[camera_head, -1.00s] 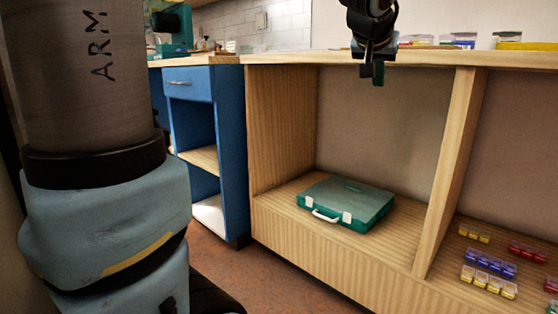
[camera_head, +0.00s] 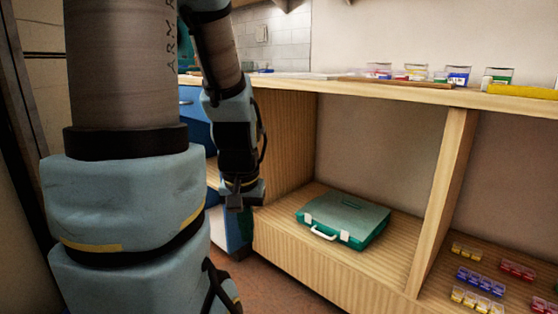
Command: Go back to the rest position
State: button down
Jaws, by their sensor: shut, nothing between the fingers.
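My gripper (camera_head: 240,205) hangs pointing down at the left of the middle of the picture. It is shut and empty, in front of the blue cabinet and the left edge of the wooden shelf unit (camera_head: 285,150). My arm runs from the upper left down to it and hides much of the blue cabinet.
A green case (camera_head: 345,220) with a white handle lies in the shelf's lower compartment. Several small coloured boxes (camera_head: 480,280) sit in the right compartment. Clear containers (camera_head: 458,76) and a yellow item (camera_head: 524,90) stand on the counter (camera_head: 400,92). Some floor shows below my gripper.

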notch_tip(320, 180, up, 34)
jog(key=p, duration=3.2)
